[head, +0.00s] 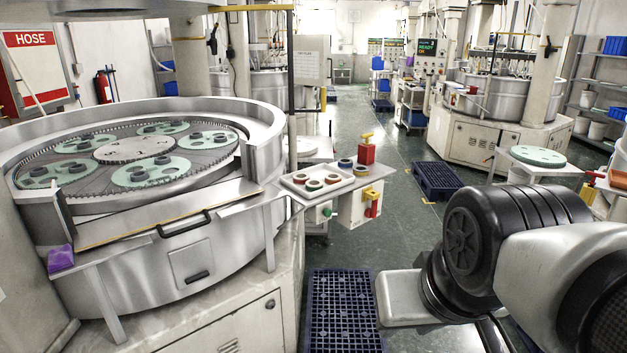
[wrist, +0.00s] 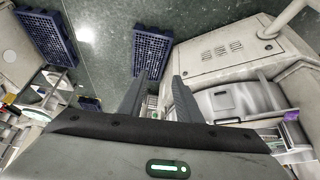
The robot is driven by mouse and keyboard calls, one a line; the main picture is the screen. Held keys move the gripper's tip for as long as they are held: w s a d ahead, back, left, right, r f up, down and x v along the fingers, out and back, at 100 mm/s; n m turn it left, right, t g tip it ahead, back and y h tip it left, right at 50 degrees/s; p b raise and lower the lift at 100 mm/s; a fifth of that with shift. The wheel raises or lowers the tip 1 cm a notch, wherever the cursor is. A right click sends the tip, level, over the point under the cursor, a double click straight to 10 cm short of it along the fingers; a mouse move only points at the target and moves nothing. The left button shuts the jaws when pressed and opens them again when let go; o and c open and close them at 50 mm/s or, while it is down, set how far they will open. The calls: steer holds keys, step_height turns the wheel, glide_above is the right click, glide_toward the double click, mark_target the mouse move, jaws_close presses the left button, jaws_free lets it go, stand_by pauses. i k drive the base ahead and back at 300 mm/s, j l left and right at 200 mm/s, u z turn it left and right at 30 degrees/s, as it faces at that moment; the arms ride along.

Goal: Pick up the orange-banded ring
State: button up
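A blue-banded ring (head: 345,163) lies just behind the tray. In the wrist view my gripper (wrist: 158,85) has its two fingers apart with nothing between them. In the head view my gripper is not visible.
The lapping machine (head: 180,262) fills the left, with a purple cloth (head: 61,258) at its front edge. The green aisle floor (head: 385,232) is open between the tray and my arm.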

mark_target(333, 179)
steer(key=i+j+z, duration=0.25)
steer(key=i+j, duration=0.35)
steer(key=i, duration=0.15)
steer(key=i+j+z, duration=0.25)
steer(key=i+j, duration=0.5)
